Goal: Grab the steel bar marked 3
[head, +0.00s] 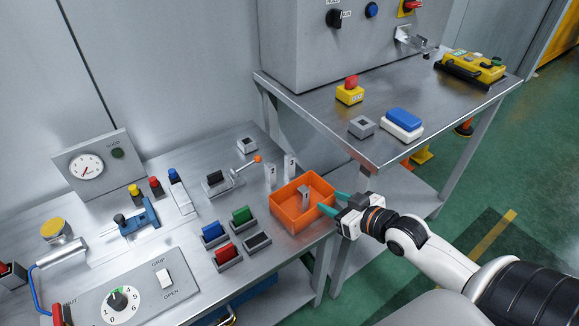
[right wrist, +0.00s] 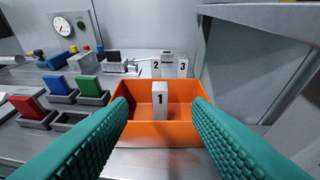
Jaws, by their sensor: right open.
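The steel bar marked 3 (right wrist: 183,68) stands upright behind the orange bin, right of the bar marked 2 (right wrist: 156,68). In the head view bar 3 (head: 290,165) is a small grey block by the table's back right edge, and bar 2 (head: 271,175) stands to its left. The bar marked 1 (right wrist: 160,99) stands inside the orange bin (right wrist: 190,134). My right gripper (head: 334,203) is open and empty at the bin's right side, its green fingers spread, apart from bar 3. My left gripper is not in view.
Red, blue and green blocks (head: 241,214) sit in holders left of the bin. A lever with an orange knob (head: 257,159) is close to bar 2. A higher steel table (head: 330,115) rises behind and right of the bars, its edge close to my right gripper.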

